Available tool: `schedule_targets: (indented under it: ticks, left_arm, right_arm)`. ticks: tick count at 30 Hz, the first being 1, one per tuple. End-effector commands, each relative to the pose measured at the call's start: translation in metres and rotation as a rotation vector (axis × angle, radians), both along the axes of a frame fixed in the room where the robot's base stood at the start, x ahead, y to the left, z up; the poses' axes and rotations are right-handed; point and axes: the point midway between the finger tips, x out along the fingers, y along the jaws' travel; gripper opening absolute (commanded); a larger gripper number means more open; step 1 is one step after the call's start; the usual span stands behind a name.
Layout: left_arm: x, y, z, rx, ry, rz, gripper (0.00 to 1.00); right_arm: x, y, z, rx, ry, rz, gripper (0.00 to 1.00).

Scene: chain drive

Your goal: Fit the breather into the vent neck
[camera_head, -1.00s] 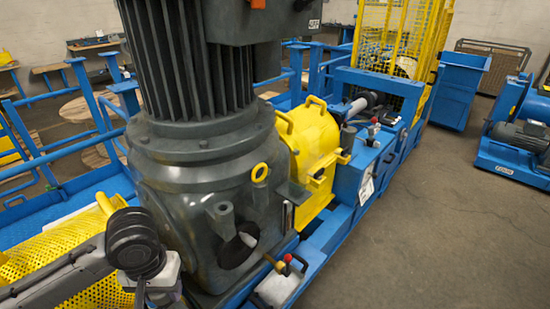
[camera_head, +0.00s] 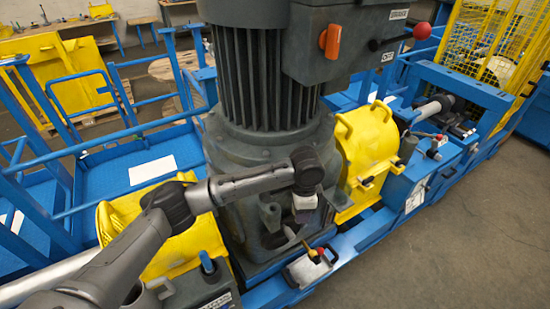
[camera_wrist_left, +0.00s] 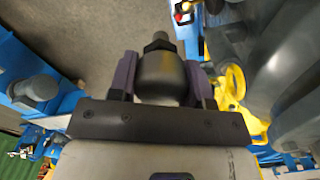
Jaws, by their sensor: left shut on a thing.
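My left gripper (camera_head: 304,212) hangs in front of the dark grey gearbox housing (camera_head: 262,158) in the head view. In the left wrist view its two purple-grey fingers (camera_wrist_left: 160,78) are shut on the breather (camera_wrist_left: 161,74), a dark rounded cap with a hex part and a narrower stub pointing away from the gripper. In the head view the breather is too small and dark to make out. A short upright neck (camera_head: 269,213), which looks like the vent neck, stands on the housing just left of the gripper. The breather is apart from it. My right gripper is not in view.
The finned motor (camera_head: 262,75) and a control box (camera_head: 345,45) with an orange switch rise above the gearbox. Yellow guards (camera_head: 367,145) stand on the right and left. A blue frame and rails surround the machine. Open floor (camera_head: 450,245) lies at the right.

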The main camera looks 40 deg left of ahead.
Motion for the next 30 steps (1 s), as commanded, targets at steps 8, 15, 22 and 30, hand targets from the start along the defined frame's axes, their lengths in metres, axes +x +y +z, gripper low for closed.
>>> schedule_targets:
  ticks: [8,15,22,30]
  left_arm:
    - [0.014,0.041,0.037,-0.003,0.006,-0.355,0.20]
    - [0.012,0.073,0.042,-0.003,0.005,-0.623,0.20]
    - [0.006,0.093,0.040,-0.003,0.002,-0.782,0.20]
    - [0.003,0.100,0.036,-0.002,0.001,-0.842,0.20]
  right_arm:
    - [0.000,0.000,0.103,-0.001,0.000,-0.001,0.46]
    - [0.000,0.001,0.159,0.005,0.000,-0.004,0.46]
    - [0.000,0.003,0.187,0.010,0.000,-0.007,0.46]
    - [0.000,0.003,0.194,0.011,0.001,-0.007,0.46]
